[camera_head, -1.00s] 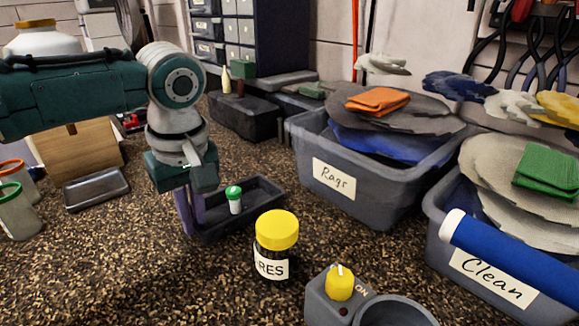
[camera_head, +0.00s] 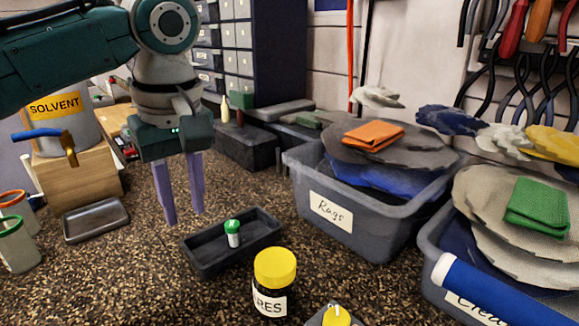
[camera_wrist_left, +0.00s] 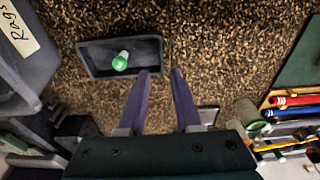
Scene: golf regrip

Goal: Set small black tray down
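The small black tray (camera_head: 216,262) rests flat on the speckled countertop, with a white bottle with a green cap (camera_head: 233,233) standing inside it. The tray also shows in the left wrist view (camera_wrist_left: 92,70), with the green cap (camera_wrist_left: 120,63) seen from above. My left gripper (camera_head: 183,218) is open and empty, above and to the left of the tray, its purple fingers pointing down and apart. In the left wrist view its fingertips (camera_wrist_left: 162,72) are clear of the tray. My right gripper is not in view.
A grey Rags bin (camera_head: 345,232) stands right of the tray. A yellow-lidded jar (camera_head: 274,285) stands in front of it. A shallow grey tray (camera_head: 96,220) lies to the left, near a wooden block (camera_head: 80,185) holding the solvent can (camera_head: 66,125). Bare counter lies between the trays.

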